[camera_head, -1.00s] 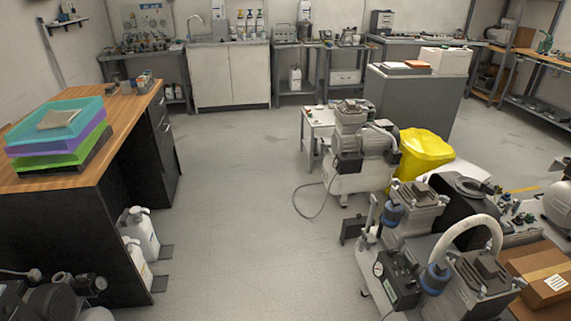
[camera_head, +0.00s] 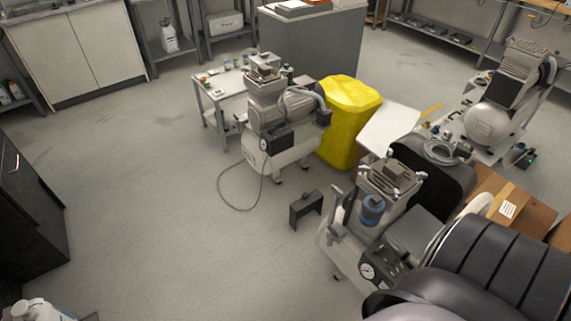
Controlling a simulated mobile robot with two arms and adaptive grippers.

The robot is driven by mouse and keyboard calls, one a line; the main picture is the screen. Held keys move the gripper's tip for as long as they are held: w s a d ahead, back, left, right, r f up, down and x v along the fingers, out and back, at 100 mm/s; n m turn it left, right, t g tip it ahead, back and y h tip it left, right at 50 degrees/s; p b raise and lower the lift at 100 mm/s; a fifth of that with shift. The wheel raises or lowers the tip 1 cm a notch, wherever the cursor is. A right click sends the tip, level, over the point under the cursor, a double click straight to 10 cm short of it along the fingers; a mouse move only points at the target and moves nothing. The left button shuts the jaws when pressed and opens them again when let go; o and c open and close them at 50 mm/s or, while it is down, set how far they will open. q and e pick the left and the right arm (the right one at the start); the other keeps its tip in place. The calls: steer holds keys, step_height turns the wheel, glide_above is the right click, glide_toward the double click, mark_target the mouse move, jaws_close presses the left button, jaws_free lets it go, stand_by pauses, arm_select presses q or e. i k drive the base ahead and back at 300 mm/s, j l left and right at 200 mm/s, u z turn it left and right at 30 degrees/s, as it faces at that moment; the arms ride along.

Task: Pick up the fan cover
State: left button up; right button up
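No part is clearly recognisable as the fan cover. A small dark U-shaped piece (camera_head: 306,208) stands on the floor between two compressors and may be it, but I cannot tell. The grey compressor (camera_head: 280,125) on a wheeled base stands behind it to the left. A second compressor unit (camera_head: 385,205) with a blue filter and a gauge stands to its right. Neither gripper shows.
A yellow bin (camera_head: 348,118) stands behind the compressors. A small white table (camera_head: 222,85) with small parts is behind left. A cardboard box (camera_head: 510,208) and another compressor (camera_head: 495,115) are at right. A dark cabinet (camera_head: 28,205) is at left. The floor at centre left is clear.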

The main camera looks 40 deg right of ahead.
mark_target(313, 201)
steer(key=i, duration=2.05)
steer(key=i+z, duration=0.15)
steer(key=z, duration=0.25)
steer(key=i+j+z, duration=0.1)
steer(key=z, duration=0.25)
steer(key=i+j+z, duration=0.1)
steer(key=i+z, duration=0.15)
steer(key=z, duration=0.15)
steer(key=i+j+z, duration=0.15)
steer(key=z, duration=0.2)
